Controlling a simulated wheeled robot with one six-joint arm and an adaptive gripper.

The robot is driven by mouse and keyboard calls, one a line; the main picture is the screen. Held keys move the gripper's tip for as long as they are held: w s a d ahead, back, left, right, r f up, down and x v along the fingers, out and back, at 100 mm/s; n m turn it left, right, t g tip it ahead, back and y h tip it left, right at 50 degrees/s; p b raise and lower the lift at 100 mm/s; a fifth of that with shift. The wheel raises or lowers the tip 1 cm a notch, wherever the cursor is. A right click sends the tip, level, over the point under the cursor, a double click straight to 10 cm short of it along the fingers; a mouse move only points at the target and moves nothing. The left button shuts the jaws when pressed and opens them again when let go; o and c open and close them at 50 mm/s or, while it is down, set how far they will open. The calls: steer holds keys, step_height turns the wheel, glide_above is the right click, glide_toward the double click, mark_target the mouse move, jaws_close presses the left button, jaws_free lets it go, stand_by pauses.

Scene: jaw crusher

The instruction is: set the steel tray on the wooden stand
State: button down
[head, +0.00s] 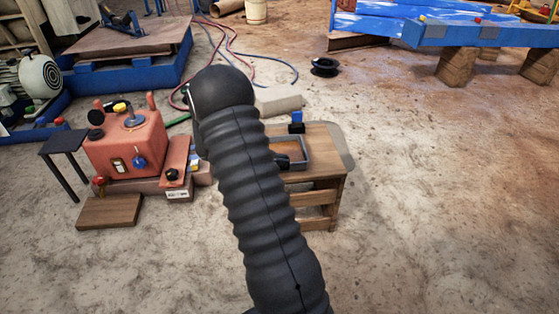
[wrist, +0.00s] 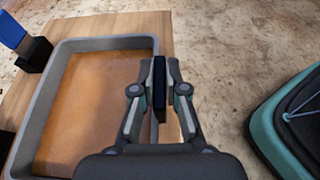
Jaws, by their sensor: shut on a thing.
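The steel tray (wrist: 108,43) is shallow, with grey walls and a brown-orange floor. In the wrist view, my gripper (wrist: 159,85) is shut on its right wall, one finger on each side. The tray is level, at or just above the top of the wooden stand (wrist: 150,22); I cannot tell whether it bears on the wood. In the head view, the tray (head: 308,152) shows partly over the stand (head: 328,155), right of my dark ribbed arm. My arm hides the tray's left part, and my gripper cannot be made out there.
A blue-and-black item (wrist: 33,48) stands on the stand beside the tray's far left corner. Left of my arm are a red machine box (head: 125,145), a small dark table (head: 63,143) and a wooden board (head: 108,211).

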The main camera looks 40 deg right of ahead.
steer(key=c, duration=1.2)
jaws_free()
steer(key=shift+f, duration=0.1)
